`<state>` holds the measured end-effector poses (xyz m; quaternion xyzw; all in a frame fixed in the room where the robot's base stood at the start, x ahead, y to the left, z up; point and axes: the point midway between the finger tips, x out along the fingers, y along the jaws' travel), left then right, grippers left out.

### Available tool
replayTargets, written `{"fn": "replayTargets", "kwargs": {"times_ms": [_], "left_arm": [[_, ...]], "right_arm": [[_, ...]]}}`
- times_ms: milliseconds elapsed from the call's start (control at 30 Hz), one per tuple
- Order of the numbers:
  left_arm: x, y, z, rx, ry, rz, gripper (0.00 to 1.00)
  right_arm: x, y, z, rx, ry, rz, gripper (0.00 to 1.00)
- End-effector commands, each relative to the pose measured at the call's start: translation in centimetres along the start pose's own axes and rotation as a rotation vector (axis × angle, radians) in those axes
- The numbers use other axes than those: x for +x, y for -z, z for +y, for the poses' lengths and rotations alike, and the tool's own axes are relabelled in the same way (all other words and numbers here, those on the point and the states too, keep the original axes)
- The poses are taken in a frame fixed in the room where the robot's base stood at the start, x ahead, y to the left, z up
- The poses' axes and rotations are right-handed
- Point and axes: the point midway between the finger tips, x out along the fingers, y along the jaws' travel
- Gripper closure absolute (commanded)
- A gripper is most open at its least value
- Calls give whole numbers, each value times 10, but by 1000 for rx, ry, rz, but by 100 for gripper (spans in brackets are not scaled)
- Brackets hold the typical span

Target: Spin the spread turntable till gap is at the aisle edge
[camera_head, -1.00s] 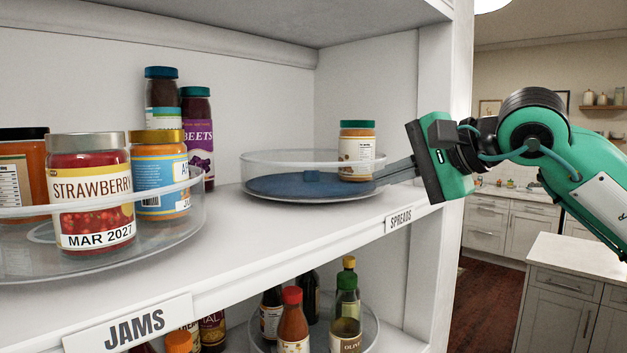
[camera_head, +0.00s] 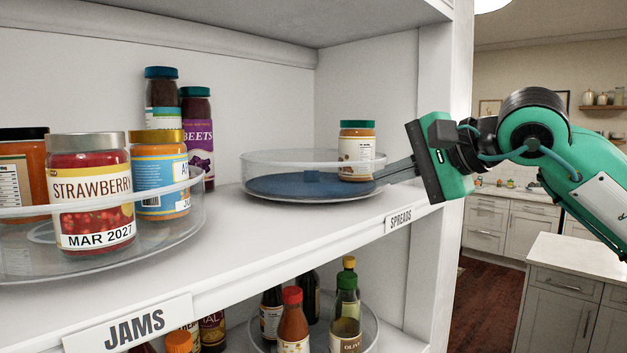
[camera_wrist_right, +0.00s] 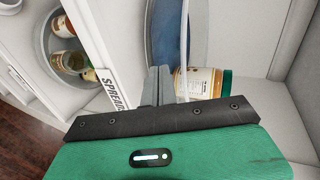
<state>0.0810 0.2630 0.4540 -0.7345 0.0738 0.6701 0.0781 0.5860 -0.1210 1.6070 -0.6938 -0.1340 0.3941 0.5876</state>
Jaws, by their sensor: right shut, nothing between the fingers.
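The spreads turntable (camera_head: 270,186) is a round blue disc with a clear raised rim, on the shelf above the SPREADS label (camera_head: 400,221). The wrist view shows the shut fingers (camera_wrist_right: 157,86) beside the jar (camera_wrist_right: 200,84) and the blue disc (camera_wrist_right: 168,35). My left gripper is out of view.
A clear jams turntable (camera_head: 150,232) with several jars stands at the left of the same shelf. A lower shelf holds bottles on another turntable (camera_head: 370,335). A white upright (camera_head: 440,270) borders the shelf at right. Bare shelf lies in front of the spreads turntable.

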Motion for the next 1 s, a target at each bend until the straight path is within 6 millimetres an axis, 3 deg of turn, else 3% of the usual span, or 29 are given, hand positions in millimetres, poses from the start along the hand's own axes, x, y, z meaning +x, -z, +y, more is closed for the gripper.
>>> {"fn": "replayTargets", "kwargs": {"times_ms": [1000], "left_arm": [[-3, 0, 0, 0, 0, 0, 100]], "right_arm": [[18, 6, -8, 2, 0, 0, 100]]}}
